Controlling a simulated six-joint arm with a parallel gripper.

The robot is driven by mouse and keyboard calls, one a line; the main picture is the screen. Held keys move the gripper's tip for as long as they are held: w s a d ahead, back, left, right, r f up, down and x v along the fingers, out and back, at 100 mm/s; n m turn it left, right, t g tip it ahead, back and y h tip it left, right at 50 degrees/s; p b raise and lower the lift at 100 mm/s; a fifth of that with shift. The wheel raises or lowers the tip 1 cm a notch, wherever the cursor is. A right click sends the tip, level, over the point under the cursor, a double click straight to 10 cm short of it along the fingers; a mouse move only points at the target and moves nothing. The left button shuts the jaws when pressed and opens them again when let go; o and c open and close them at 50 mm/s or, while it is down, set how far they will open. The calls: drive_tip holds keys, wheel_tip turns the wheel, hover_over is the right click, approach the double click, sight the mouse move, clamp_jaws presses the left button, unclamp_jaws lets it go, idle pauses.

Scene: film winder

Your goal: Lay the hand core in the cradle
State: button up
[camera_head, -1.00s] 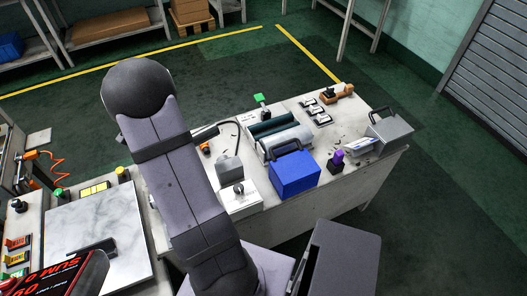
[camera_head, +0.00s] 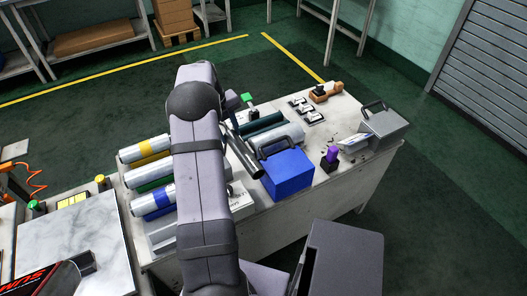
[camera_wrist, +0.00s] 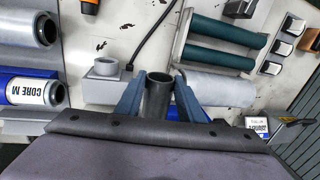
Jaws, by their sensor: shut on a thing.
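My gripper (camera_wrist: 158,98) has its two blue fingers closed on a dark grey hollow tube, the hand core (camera_wrist: 157,97). The tube's open end faces the wrist camera. In the head view the dark tube (camera_head: 246,156) shows slanted just right of my arm, left of the blue box; the fingers are mostly hidden there. A frame with two dark green rollers (camera_wrist: 220,45), which looks like the cradle, lies ahead and right of the tube in the wrist view. It also shows in the head view (camera_head: 262,124). The tube is apart from the rollers.
A silver roll (camera_wrist: 215,86) lies beside the green rollers. A blue box (camera_head: 287,172) with a handle stands close right of the tube. A grey block with a ring (camera_wrist: 104,80) is left of my gripper. Wrapped rolls (camera_head: 150,172) lie left of my arm. A grey case (camera_head: 384,128) stands far right.

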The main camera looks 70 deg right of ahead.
drive_tip(key=shift+s+d+f+m, duration=0.15)
drive_tip(key=shift+s+d+m, duration=0.1)
drive_tip(key=shift+s+m, duration=0.1)
drive_tip(key=p, duration=0.1)
approach(237, 159)
drive_tip(key=shift+s+d+f, duration=0.1)
drive_tip(key=shift+d+f, duration=0.05)
drive_tip(key=shift+f, duration=0.7)
drive_tip(key=shift+s+d+f, duration=0.1)
drive_tip(key=shift+d+f, duration=0.05)
drive_tip(key=shift+f, duration=0.75)
drive_tip(key=shift+s+d+f, duration=0.1)
drive_tip(key=shift+d+f, duration=0.05)
drive_tip(key=shift+f, duration=0.8)
drive_tip(key=o, duration=0.7)
drive_tip(key=shift+o, duration=0.5)
drive_tip(key=shift+r, duration=0.3)
drive_tip(key=r, duration=0.3)
drive_tip(key=w+a+r, duration=0.1)
drive_tip(key=r, duration=0.3)
drive_tip(key=r+b, duration=0.1)
drive_tip(key=r, duration=0.3)
drive_tip(key=shift+w+a+r, duration=0.2)
drive_tip(key=shift+w+a, duration=0.15)
